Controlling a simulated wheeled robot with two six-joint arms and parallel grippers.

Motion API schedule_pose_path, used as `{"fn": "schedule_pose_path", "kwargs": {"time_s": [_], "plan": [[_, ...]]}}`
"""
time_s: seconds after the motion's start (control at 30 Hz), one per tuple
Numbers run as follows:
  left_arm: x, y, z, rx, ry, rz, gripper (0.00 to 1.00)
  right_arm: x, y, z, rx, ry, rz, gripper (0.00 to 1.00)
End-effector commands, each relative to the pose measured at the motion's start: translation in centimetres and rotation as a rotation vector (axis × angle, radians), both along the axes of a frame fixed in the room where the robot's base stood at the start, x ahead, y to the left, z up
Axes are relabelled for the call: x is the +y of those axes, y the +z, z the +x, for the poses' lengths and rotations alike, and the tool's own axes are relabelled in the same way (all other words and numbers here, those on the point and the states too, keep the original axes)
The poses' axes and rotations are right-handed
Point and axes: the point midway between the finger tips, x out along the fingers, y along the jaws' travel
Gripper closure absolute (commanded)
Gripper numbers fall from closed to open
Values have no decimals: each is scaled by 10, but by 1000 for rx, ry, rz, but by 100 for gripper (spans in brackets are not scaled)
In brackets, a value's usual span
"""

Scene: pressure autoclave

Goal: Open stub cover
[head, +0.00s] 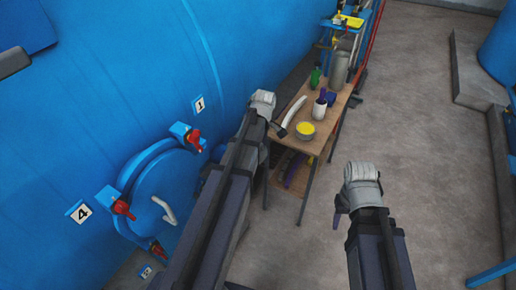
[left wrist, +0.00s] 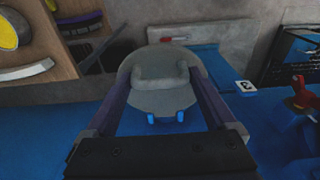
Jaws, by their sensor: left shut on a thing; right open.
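The round blue stub cover (head: 160,195) sits against the blue autoclave wall in the head view, with a white curved handle (head: 165,211). Red-handled clamps stand around it: one (head: 193,138) by label 1, one (head: 122,208) by label 4, one (head: 158,250) at the bottom. A red clamp (left wrist: 302,95) by label 3 shows in the left wrist view. My left arm covers the cover's right side. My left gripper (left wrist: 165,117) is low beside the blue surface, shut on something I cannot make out. My right gripper (head: 342,212) is open over the floor, away from the cover.
A wooden table (head: 318,140) stands beyond my left arm, with a white curved piece (head: 294,110), a yellow-topped tin (head: 305,130), bottles and a grey cylinder (head: 340,70). Its lower shelf holds items.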

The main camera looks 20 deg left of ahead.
Motion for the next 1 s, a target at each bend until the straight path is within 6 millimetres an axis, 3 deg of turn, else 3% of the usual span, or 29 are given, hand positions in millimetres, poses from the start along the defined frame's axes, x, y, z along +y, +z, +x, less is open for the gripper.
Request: {"fn": "schedule_pose_path", "kwargs": {"time_s": [0.03, 0.07, 0.1, 0.57, 1.0], "plan": [[5, 0, 1, -3, 4, 12, 100, 0, 0, 0, 0, 0, 0, 50], [5, 0, 1, -3, 4, 12, 7, 0, 0, 0, 0, 0, 0, 50], [5, 0, 1, -3, 4, 12, 3, 0, 0, 0, 0, 0, 0, 50], [2, 8, 0, -1, 1, 6, 0, 0, 7, 0, 0, 0, 0, 50], [-2, 60, 0, -2, 3, 7, 0, 0, 59, 0, 0, 1, 0, 50]]}}
